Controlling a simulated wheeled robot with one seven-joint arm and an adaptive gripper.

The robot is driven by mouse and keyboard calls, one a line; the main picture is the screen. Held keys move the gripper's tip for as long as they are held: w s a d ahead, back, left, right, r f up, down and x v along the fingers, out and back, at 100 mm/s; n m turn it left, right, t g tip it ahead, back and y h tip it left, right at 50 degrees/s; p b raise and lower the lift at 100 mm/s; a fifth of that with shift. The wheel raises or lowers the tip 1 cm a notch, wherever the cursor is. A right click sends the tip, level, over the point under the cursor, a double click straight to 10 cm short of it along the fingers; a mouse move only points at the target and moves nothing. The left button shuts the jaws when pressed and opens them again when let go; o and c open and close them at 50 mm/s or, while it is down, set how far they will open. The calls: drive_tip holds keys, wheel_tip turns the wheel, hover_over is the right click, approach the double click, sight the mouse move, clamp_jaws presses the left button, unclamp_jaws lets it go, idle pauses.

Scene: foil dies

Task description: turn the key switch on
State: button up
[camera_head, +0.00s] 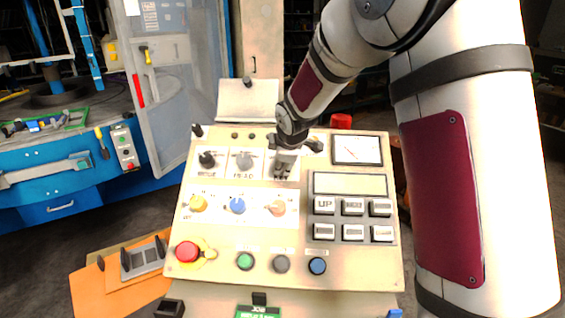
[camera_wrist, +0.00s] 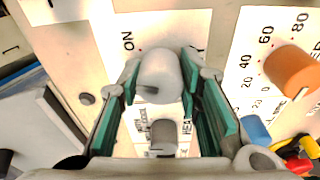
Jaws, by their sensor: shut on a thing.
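The key switch (camera_wrist: 160,70) is a pale grey round knob on a white plate, at the top right of the control panel's switch row. In the wrist view an "ON" mark is printed to its upper left, and a dark spot shows on its near side. My gripper (camera_wrist: 161,78) has its green-padded fingers on both sides of the knob and is shut on it. In the head view my gripper (camera_head: 284,168) comes down onto the panel from above and hides most of the switch. I cannot tell which way the switch is turned.
A grey knob (camera_head: 244,161) and a black knob (camera_head: 207,160) stand left of my gripper. An orange dial (camera_head: 278,208) sits just below it, with a blue dial (camera_head: 237,205) beside that. A red mushroom button (camera_head: 187,251) is lower left. A meter (camera_head: 357,150) is close right.

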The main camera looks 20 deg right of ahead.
drive_tip(key=m, duration=0.2)
drive_tip(key=m+b, duration=0.1)
drive_tip(key=m, duration=0.2)
drive_tip(key=shift+s+f+t+h, duration=0.1)
drive_tip(key=shift+t+h, duration=0.2)
drive_tip(key=shift+t, duration=0.1)
drive_tip(key=shift+m, duration=0.3)
drive_tip(key=o, duration=1.1)
drive_tip(key=shift+o, duration=0.2)
drive_tip(key=v, duration=1.2)
